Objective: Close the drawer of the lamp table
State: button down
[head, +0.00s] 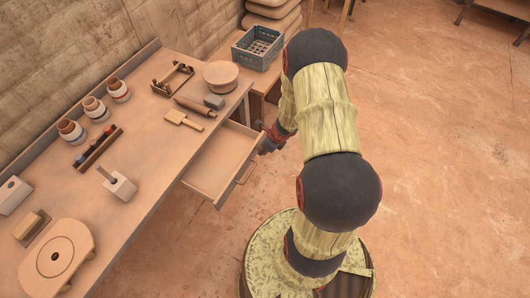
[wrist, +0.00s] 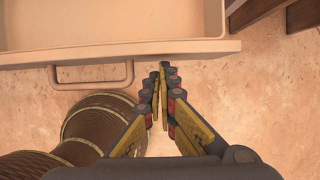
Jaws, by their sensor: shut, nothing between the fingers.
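The drawer (head: 215,165) stands pulled out from the front of the long wooden table (head: 150,140); it is light brown and looks empty. Its front panel and bar handle (head: 247,173) face right. In the wrist view the drawer's front (wrist: 130,52) crosses the top, with the handle (wrist: 92,76) at left. My gripper (wrist: 164,68) is shut and empty, its fingertips close to the front panel, right of the handle. I cannot tell whether they touch it. In the head view my gripper (head: 264,138) is beside the drawer's far front corner, partly hidden by my arm. No lamp shows.
On the table are jars (head: 95,109), a round board (head: 58,256), a rolling pin (head: 194,106), a round wooden block (head: 221,75) and small tools. A blue-grey crate (head: 257,48) stands beyond.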

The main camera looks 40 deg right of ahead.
jog(key=p, duration=0.6)
send_over(228, 142)
jog(key=shift+w+a, duration=0.1)
jog(key=shift+w, duration=0.05)
dwell(0.5)
